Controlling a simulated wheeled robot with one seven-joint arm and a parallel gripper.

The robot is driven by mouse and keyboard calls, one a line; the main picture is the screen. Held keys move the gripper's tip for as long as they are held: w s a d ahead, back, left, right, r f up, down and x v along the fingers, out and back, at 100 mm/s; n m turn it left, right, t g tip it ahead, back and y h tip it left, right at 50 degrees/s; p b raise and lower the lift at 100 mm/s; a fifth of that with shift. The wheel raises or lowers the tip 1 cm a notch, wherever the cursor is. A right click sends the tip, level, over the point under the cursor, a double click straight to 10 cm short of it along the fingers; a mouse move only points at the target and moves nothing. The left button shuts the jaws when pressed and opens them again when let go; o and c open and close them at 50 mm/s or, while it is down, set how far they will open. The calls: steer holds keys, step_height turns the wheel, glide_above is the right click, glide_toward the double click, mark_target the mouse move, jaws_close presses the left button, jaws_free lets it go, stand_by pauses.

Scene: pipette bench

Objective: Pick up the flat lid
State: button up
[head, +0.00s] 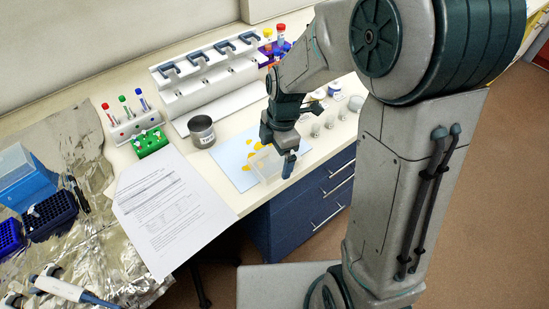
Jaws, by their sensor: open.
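A clear, flat-looking square piece (264,168), which may be the flat lid, is at the front edge of a light blue sheet with yellow patches (226,158). Its outline is faint, and I cannot tell whether it is a lid alone or a shallow box. My gripper (279,152) points down just above and beside it at the right. The gripper is open, with nothing visible between its fingers. One finger overlaps the piece's right side in the picture, and I cannot tell whether they touch. The gripper hides part of that side.
A grey metal can (202,131) stands left of the sheet. Several small clear cups (316,129) stand to the right. A white pipette stand (205,72) is behind. A printed paper (172,212) overhangs the front edge. A tube rack (134,127) and foil (70,150) lie left.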

steer(key=c, duration=0.9)
